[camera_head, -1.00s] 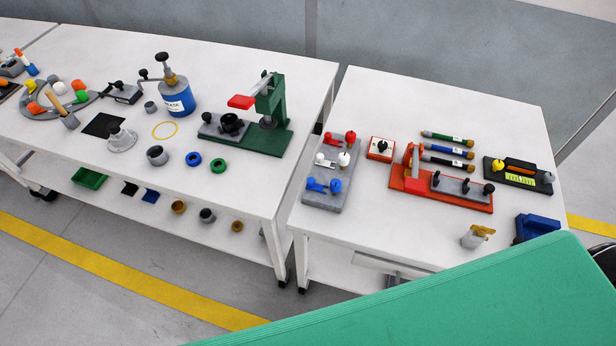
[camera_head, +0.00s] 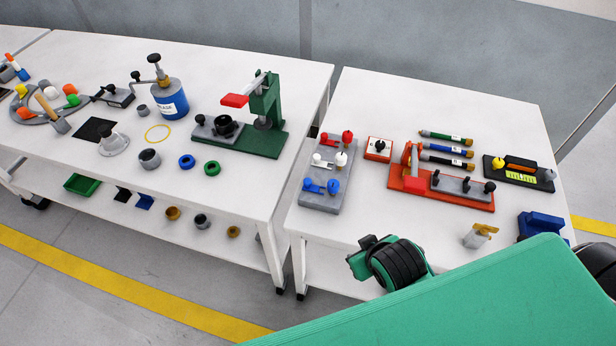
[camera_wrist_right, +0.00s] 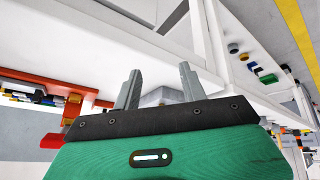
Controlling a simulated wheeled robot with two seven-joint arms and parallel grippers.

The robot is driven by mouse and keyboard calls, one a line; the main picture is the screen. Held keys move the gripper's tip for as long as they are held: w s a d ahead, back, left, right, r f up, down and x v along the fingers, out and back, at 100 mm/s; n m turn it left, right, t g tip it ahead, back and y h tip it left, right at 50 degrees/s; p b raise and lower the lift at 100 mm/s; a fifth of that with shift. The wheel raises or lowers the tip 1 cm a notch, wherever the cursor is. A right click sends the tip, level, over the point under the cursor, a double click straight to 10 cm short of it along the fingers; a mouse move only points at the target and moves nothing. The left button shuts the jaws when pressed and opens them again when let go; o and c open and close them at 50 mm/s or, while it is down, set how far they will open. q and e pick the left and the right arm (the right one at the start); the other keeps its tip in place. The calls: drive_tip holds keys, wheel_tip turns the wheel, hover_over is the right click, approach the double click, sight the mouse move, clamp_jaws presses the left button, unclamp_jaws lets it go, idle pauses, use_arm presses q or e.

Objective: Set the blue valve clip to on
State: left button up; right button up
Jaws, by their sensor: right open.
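The blue valve clip (camera_head: 313,186) lies at the near end of a grey valve plate (camera_head: 318,203) on the right-hand table, with a blue knob (camera_head: 334,186) to its right. A white clip and knob and a red clip and knob sit farther back on the same plate. Part of my green and black right arm (camera_head: 396,262) shows at the table's front edge, to the right of and nearer than the plate. Its fingertips are not clear there. In the right wrist view my right gripper (camera_wrist_right: 160,82) is open, its two fingers apart. My left gripper is not in view.
An orange fixture (camera_head: 440,190) and a small red-framed switch box (camera_head: 379,149) stand right of the plate. A blue block (camera_head: 540,226) and a grey-and-tan part (camera_head: 480,235) are near the front. The tabletop between plate and front edge is clear.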

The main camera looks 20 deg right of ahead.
drive_tip(key=w+a+r+n+t+y, duration=0.2)
drive_tip(key=w+a+r+n+t, duration=0.15)
drive_tip(key=w+r+t, duration=0.45)
drive_tip(key=w+a+r+n+t+y, duration=0.15)
drive_tip(key=w+a+r+t, duration=0.3)
drive_tip(key=w+r, duration=0.75)
drive_tip(key=a+r+n+y, duration=1)
drive_tip(key=n+y, duration=0.2)
drive_tip(key=s+a+n+g+y, duration=0.55)
drive_tip(key=a+n+g, duration=0.25)
drive_tip(key=n+g, duration=0.65)
drive_tip(key=n+g+h, duration=0.4)
drive_tip(key=n+h, duration=0.2)
drive_tip(key=h, duration=1.5)
approach(308, 181)
drive_tip(key=shift+d+f+p, duration=0.2)
drive_tip(key=shift+f+p, duration=0.65)
drive_tip(key=shift+f, duration=0.05)
wheel_tip(308, 181, down, 5)
drive_tip(key=shift+f+p, duration=0.2)
drive_tip(key=shift+p, duration=0.25)
drive_tip(key=shift+f, duration=0.4)
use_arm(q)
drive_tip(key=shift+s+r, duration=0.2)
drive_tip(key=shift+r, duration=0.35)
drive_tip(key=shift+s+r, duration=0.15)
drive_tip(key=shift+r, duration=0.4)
